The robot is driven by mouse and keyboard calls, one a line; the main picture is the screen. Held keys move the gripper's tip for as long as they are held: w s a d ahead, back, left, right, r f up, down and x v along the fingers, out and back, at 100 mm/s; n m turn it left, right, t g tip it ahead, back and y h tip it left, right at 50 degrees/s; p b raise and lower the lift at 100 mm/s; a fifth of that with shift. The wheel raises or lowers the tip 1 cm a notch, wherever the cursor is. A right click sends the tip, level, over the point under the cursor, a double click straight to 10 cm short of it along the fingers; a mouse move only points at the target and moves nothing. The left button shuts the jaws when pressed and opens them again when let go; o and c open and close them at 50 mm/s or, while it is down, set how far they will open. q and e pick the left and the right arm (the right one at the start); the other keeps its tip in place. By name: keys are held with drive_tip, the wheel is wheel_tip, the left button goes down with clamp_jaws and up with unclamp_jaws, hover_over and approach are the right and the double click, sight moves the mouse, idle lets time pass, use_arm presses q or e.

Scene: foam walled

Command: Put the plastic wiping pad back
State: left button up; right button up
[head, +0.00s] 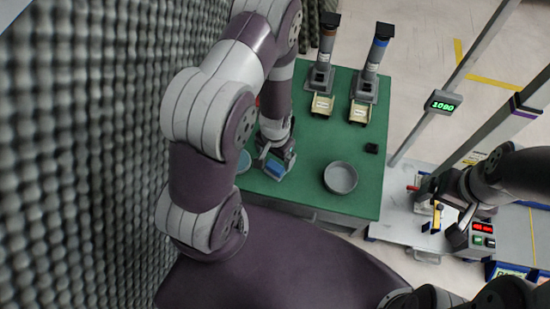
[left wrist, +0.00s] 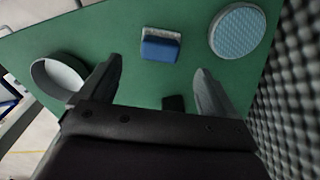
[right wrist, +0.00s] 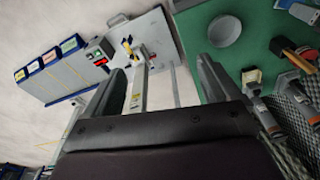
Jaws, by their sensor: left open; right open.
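A blue block with a pale grey layer, which looks like the wiping pad (head: 274,170), lies on the green table (head: 315,150) near its front edge. It also shows in the left wrist view (left wrist: 160,46), just beyond and between my fingertips. My left gripper (head: 276,158) is open above and close to it, with nothing between its fingers. A round light-blue textured disc (left wrist: 237,31) lies beside the pad, towards the foam wall; the arm partly hides it in the head view (head: 243,161). My right gripper (right wrist: 160,75) is open and empty, over the white platform at right.
A grey bowl (head: 341,178) and a small black block (head: 371,148) stand right of the pad. Two grey stands (head: 321,70) (head: 370,75) with pale trays are at the back. Foam wall (head: 80,150) closes the left. A post carries a display (head: 442,103).

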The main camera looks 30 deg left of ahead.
use_arm(q)
wheel_tip(320, 180, up, 5)
drive_tip(key=p, duration=0.2)
wheel_tip(320, 180, up, 9)
hover_over(276, 166)
drive_tip(key=w, duration=0.1)
drive_tip(key=s+d+r, duration=0.1)
drive_tip(key=s+r, duration=0.1)
drive_tip(key=r, duration=0.3)
drive_tip(key=s+d+r+n+t, duration=0.1)
drive_tip(key=s+r, duration=0.2)
drive_tip(key=r, duration=0.3)
drive_tip(key=shift+s+d+r+n, duration=0.15)
drive_tip(key=shift+s+n, duration=0.1)
drive_tip(key=shift+n, duration=0.05)
use_arm(e)
wheel_tip(276, 166, up, 3)
drive_tip(key=shift+f, duration=0.1)
